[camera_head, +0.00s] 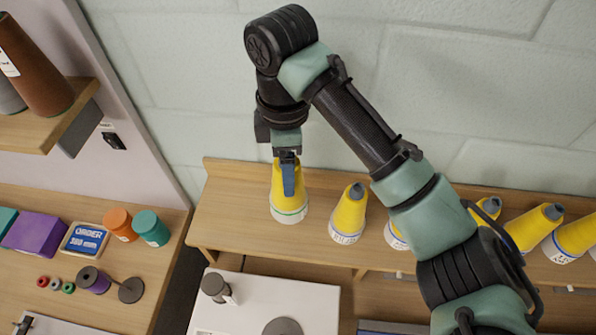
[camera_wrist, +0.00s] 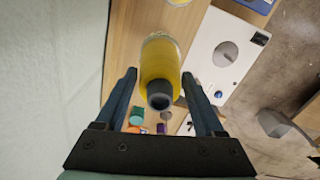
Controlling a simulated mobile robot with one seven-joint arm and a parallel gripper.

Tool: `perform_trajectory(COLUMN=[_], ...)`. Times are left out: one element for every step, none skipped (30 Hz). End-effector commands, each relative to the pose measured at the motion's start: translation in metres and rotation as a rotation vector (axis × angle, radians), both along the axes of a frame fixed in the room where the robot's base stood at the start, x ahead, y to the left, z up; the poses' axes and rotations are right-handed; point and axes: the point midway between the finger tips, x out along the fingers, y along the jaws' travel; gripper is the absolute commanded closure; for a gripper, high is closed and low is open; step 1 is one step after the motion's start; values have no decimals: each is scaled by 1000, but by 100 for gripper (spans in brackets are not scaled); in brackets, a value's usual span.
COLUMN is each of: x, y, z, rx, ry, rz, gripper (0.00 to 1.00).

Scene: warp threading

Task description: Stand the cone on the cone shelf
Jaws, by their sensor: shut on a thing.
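A yellow cone (camera_head: 289,203) with a white, green-edged base is upright at the left part of the wooden cone shelf (camera_head: 233,212). My gripper (camera_head: 288,178) comes down on it from above and is shut on its upper part. In the wrist view the cone (camera_wrist: 160,58) lies between the two fingers (camera_wrist: 162,88), its dark tip facing the camera. The cone's base appears at or just above the shelf board; I cannot tell whether it touches.
Several other yellow cones, one being this near one (camera_head: 348,214), stand along the shelf to the right. A white machine top (camera_head: 315,290) is below the shelf. A side table at left holds a purple box (camera_head: 35,232) and spools. A brown cone (camera_head: 36,70) is on the upper left shelf.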

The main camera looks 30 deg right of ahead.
Motion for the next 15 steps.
perform_trajectory(x=[0, 0, 0, 0, 0, 0, 0, 0, 0, -1, -1, -1, 0, 0, 0], y=[1, 1, 1, 0, 0, 0, 0, 0, 0, 0, 0, 0, 0, 0, 0], z=[-11, -16, -21, -22, -24, -27, -30, -33, -38, -43, -47, -53, -57, -60, -64], rx=[5, 5, 3, 1, 0, 0, 0, -1, 0, 0, 1, 1, 1, -1, -1], ry=[1, 1, 1, 2, 1, 0, 1, 1, 1, 2, 2, 3, 2, 1, 0], rz=[-2, -2, -1, -2, -2, -2, -2, -2, -3, -3, -3, -3, -2, -2, -2], gripper=[76, 76, 76, 76, 76, 76, 76, 76, 76, 76, 76, 76, 76, 76, 76])
